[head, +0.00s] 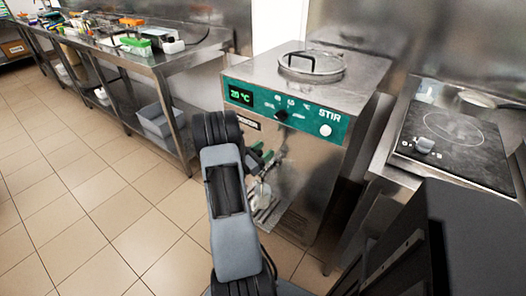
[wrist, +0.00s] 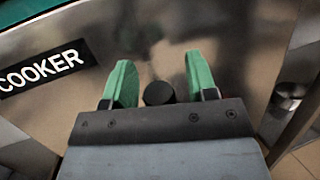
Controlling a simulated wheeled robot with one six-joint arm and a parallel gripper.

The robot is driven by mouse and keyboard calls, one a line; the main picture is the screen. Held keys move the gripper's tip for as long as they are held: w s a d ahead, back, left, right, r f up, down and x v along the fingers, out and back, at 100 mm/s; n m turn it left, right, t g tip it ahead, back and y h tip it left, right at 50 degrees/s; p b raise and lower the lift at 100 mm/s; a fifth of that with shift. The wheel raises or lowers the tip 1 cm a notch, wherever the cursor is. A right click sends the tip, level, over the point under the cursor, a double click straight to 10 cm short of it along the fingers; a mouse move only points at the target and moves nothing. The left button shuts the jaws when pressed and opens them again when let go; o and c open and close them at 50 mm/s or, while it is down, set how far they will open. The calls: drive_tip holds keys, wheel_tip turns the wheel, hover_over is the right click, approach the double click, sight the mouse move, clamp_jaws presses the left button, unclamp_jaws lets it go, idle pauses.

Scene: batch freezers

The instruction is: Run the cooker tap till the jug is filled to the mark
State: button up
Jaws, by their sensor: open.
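The cooker (head: 300,175) is a steel box with a green panel reading 20 °C. Its COOKER label shows in the wrist view (wrist: 42,70). My gripper (wrist: 158,65) is open, its green fingers pointing at the cooker's steel front. A round black knob (wrist: 159,93), apparently part of the tap, sits between the fingers with gaps on both sides. In the head view my gripper (head: 260,158) is beside the cooker's front, partly behind my arm. A pale, clear vessel (head: 260,195), apparently the jug, stands low below it, partly hidden. Its mark and level cannot be made out.
The cooker has a round lid with a handle (head: 312,62) and a STIR button (head: 325,130). A black hob (head: 452,135) stands to the right. A steel bench (head: 165,62) with several containers runs along the left. The tiled floor (head: 90,190) at left is clear.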

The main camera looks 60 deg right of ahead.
drive_tip(key=v, duration=1.3)
drive_tip(key=shift+w+a, duration=0.2)
drive_tip(key=shift+a, duration=0.15)
